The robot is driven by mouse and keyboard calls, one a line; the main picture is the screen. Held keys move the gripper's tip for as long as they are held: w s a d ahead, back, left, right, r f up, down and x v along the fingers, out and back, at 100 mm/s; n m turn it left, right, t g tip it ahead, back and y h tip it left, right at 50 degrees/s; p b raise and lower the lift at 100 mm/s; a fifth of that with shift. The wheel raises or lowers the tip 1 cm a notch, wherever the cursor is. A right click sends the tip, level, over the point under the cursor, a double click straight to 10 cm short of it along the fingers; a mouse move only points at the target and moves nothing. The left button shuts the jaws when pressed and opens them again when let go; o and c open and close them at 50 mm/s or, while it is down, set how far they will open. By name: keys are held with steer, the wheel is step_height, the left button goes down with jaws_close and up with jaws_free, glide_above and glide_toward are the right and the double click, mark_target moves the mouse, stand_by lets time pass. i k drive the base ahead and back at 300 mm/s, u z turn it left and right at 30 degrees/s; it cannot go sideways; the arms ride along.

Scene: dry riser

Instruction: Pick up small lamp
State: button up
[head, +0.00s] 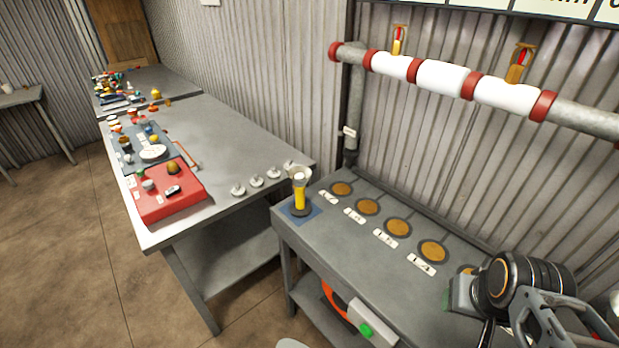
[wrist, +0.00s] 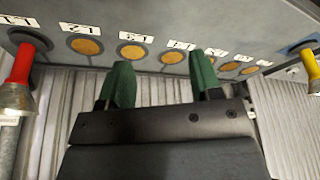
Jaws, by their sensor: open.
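A yellow lamp-like torch (head: 299,198) with a pale top stands upright on a blue square at the left end of the near grey bench. It also shows at the right edge of the wrist view (wrist: 311,66). A red torch of similar shape (wrist: 20,70) shows at the left of the wrist view. I cannot tell for sure which one is the small lamp. My gripper (wrist: 162,78) is open, its green fingers apart with nothing between them. In the head view my gripper is at the lower right, well to the right of the yellow torch.
The near bench (head: 320,240) has a row of round orange-brown discs (head: 397,228) with white labels. A pipe with white and red sections (head: 440,77) runs above it. The left table (head: 225,140) holds a red tray (head: 190,205) and several small metal pieces (head: 256,181).

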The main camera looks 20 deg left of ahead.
mark_target(299, 175)
steer(key=u, duration=0.45)
steer(key=k, duration=0.55)
steer(key=u, duration=1.15)
steer(key=i, duration=0.95)
steer(key=u, duration=0.55)
